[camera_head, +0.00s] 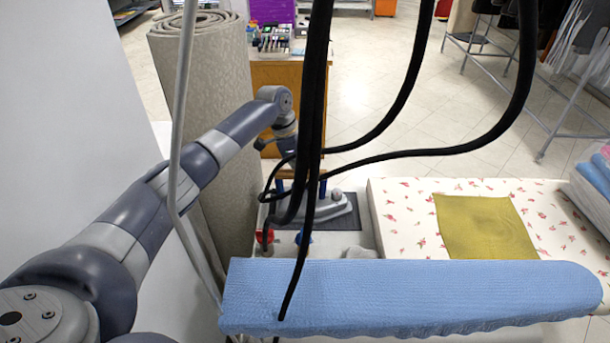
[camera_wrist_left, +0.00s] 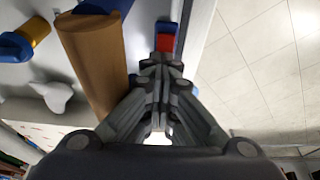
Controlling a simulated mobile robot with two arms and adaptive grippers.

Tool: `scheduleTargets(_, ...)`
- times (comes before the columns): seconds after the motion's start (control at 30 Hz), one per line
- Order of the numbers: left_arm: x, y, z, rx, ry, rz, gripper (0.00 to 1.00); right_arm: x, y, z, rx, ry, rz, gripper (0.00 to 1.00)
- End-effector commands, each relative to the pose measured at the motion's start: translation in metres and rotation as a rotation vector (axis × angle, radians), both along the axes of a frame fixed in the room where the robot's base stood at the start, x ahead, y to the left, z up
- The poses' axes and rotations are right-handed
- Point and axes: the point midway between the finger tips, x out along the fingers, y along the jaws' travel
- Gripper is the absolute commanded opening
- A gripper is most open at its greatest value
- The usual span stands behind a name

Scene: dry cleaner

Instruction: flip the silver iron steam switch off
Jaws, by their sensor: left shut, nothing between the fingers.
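A silver iron (camera_head: 332,207) rests on a dark pad behind the blue ironing board, partly covered by black hoses. My left arm reaches in from the left, and its gripper is mostly hidden behind the hoses in the head view. In the left wrist view, my left gripper (camera_wrist_left: 160,64) is shut and empty. Its fingertips are right by a small red and blue switch (camera_wrist_left: 166,43); I cannot tell whether they touch it. A brown cylindrical handle (camera_wrist_left: 97,62) lies just left of the fingers. My right gripper is not in view.
A blue ironing board (camera_head: 410,293) crosses the front. Black hoses (camera_head: 316,110) hang before the iron. A rolled carpet (camera_head: 205,110) stands beside my left arm. A floral padded table (camera_head: 400,210) with an olive cloth (camera_head: 485,227) is on the right.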

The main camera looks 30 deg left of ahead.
Motion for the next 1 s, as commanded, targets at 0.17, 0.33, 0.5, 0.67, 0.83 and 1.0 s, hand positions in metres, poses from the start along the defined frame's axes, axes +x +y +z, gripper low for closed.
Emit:
scheduleTargets(0.17, -0.002, 0.006, 0.020, 0.000, -0.003, 0.001, 0.00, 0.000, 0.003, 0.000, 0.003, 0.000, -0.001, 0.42)
scheduleTargets(0.33, -0.006, 0.014, 0.046, 0.000, -0.003, 0.001, 0.00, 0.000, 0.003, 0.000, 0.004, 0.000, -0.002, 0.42)
scheduleTargets(0.5, -0.008, 0.020, 0.066, 0.000, -0.003, 0.002, 0.00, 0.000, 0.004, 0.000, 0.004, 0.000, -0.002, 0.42)
scheduleTargets(0.67, -0.010, 0.022, 0.074, 0.000, -0.002, 0.002, 0.00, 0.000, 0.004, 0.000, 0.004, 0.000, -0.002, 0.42)
scheduleTargets(0.83, -0.010, 0.022, 0.076, 0.000, -0.002, 0.002, 0.00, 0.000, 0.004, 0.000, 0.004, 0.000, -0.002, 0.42)
scheduleTargets(1.0, -0.010, 0.022, 0.076, 0.000, -0.002, 0.002, 0.00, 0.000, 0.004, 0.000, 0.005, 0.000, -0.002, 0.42)
